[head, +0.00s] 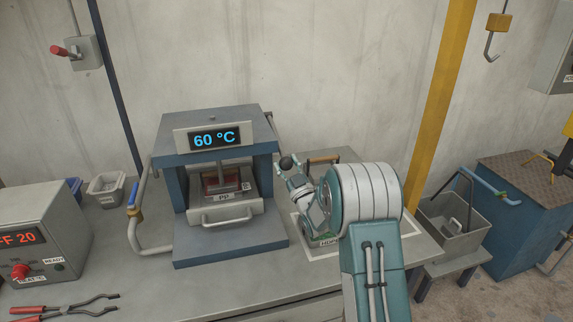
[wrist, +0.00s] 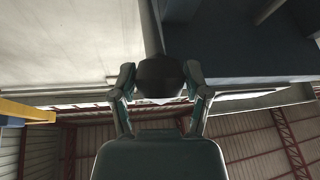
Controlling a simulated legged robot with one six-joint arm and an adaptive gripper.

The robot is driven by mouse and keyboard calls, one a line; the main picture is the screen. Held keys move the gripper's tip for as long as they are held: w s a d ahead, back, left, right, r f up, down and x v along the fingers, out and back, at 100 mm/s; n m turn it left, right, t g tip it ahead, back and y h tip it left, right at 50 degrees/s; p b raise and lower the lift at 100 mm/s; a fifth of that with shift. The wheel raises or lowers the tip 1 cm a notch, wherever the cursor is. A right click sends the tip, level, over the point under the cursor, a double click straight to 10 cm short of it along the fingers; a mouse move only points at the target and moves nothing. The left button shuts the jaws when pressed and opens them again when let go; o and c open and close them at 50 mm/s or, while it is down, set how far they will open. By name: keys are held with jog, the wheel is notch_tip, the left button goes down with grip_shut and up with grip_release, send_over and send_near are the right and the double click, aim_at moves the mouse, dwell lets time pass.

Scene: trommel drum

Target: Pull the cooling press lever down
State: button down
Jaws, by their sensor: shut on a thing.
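The cooling press (head: 224,245) is a blue-grey box on the bench, with a display (head: 208,138) reading 60 °C. A drawer with a handle sits in its opening, and a mould labelled PP (head: 223,187) is inside. My gripper (head: 290,169) is at the right of the press, shut on the dark round knob of the lever (head: 286,162). In the wrist view the knob (wrist: 160,79) is between my two fingers (wrist: 160,92). The press's dark body (wrist: 230,45) shows above and to the right there. The lever's shaft is mostly hidden.
A grey control box (head: 38,235) and red-handled tongs (head: 70,308) are on the bench at left. A blue-handled pipe (head: 138,225) stands beside the press. Behind my arm lies a block labelled HDPE (head: 327,243). A grey bin (head: 455,225) stands right of the bench.

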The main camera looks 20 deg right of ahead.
jog(key=shift+f, duration=0.5)
jog(key=shift+c, duration=0.6)
grip_release()
jog(key=shift+o, duration=0.2)
jog(key=shift+w+a+r, duration=0.1)
jog(key=shift+r, duration=0.1)
jog(key=v, duration=1.2)
jog(key=shift+d, duration=0.2)
jog(key=shift+a, duration=0.25)
